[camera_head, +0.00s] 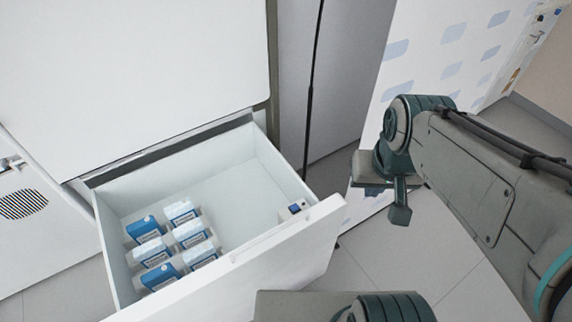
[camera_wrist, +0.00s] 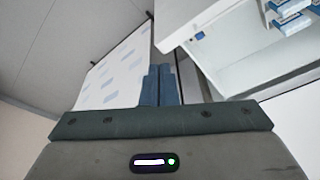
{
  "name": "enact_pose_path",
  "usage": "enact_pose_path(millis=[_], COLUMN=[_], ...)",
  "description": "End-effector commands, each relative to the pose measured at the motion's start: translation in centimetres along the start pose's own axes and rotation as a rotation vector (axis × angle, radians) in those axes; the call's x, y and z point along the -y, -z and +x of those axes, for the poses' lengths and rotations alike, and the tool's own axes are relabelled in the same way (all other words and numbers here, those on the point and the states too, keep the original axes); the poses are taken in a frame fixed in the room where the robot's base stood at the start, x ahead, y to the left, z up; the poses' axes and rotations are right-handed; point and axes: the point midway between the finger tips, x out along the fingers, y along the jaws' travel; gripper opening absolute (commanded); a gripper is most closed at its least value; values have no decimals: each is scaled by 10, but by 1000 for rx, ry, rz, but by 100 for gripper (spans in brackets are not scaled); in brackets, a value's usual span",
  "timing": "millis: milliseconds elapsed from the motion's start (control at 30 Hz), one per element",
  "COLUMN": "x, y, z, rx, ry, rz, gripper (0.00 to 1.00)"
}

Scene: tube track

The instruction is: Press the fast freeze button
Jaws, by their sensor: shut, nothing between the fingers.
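A small blue button-like part (camera_head: 295,208), the likely fast freeze button, sits in the front right corner of the open white drawer (camera_head: 275,258). Its label is too small to read. It also shows in the wrist view (camera_wrist: 198,36), up and to the right of the fingers. My gripper (camera_head: 400,212) is to the right of the drawer in the head view, apart from it, with its fingers pointing down. In the wrist view my gripper's fingers (camera_wrist: 161,82) are together and hold nothing.
The white cabinet front (camera_head: 130,75) rises above the drawer. A white panel with blue patches (camera_head: 450,50) stands behind my arm.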

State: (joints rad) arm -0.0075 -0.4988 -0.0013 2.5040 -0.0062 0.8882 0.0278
Motion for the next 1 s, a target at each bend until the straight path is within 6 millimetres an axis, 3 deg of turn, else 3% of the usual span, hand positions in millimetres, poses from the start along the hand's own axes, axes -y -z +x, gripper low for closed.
enact_pose_path(millis=[267,433,767,1000], x=[0,-2,-1,26], y=[1,9,55,92], z=[1,13,72,127], rx=[4,59,303,488], ry=[-4,-62,-276,-389], rz=[-11,-174,-984,-1641], gripper=[0,0,0,0])
